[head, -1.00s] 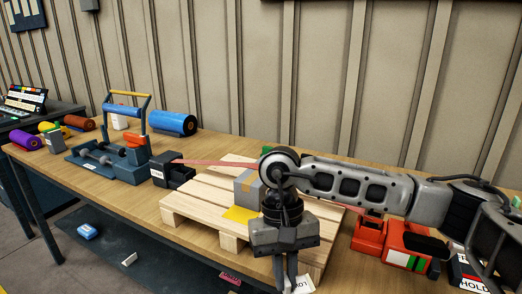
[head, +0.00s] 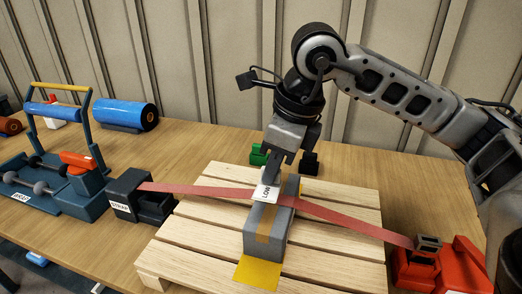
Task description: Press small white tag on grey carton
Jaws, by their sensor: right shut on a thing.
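The grey carton (head: 276,243) with brown tape lies on the wooden pallet, with a red strap (head: 330,214) running across it. My right gripper (head: 270,177) reaches down from above at the carton's far part, its fingers shut on a small white tag (head: 265,192) with dark lettering that seems to read "LOW". The tag hangs tilted at the carton's top, close to the strap. I cannot tell whether it touches the carton. The fingers hide part of the carton's far end. My left gripper is not in view.
The pallet (head: 190,238) has bare slats on both sides of the carton. A yellow sheet (head: 257,273) sticks out at its near end. A dark strap holder (head: 128,190) stands left, a red tool (head: 455,265) right. Green and black blocks (head: 309,160) sit behind the pallet.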

